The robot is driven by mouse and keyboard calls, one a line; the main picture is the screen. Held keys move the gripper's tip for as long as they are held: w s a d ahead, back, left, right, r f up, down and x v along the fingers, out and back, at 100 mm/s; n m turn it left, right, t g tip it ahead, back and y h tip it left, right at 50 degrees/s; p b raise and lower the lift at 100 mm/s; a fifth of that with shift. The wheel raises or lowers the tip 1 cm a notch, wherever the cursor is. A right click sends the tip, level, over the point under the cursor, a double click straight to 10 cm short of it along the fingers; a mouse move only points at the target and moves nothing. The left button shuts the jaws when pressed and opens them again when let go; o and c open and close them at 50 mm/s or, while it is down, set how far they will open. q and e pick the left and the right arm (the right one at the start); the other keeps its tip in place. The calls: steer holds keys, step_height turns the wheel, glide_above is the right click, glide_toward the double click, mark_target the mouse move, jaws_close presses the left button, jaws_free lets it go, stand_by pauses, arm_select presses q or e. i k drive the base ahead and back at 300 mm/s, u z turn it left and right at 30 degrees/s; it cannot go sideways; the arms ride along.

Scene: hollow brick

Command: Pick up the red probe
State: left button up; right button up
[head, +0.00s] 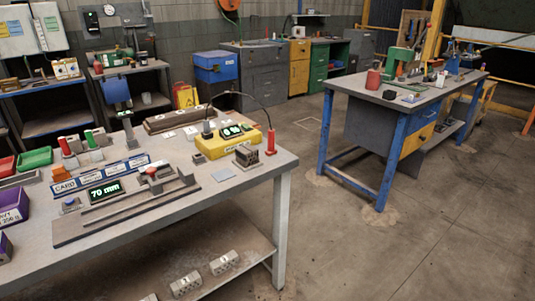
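The red probe (270,142) stands upright near the right end of the near workbench (232,200), at the right side of a yellow meter (222,143) with a lit green display. A thin black cable arcs above the meter to the red probe. A dark probe (207,130) stands at the meter's left rear. Neither of my grippers is in view.
A gauge reading 70 mm (106,192) lies by a long dark fixture (125,212) on the near bench. Labelled hollow bricks (186,284) sit on its lower shelf. A blue-legged table (385,150) stands at right. The floor (400,245) in front is clear.

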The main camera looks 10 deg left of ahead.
mark_target(272, 149)
steer(key=z, duration=1.1)
steer(key=i, duration=1.1)
steer(key=u, duration=0.35)
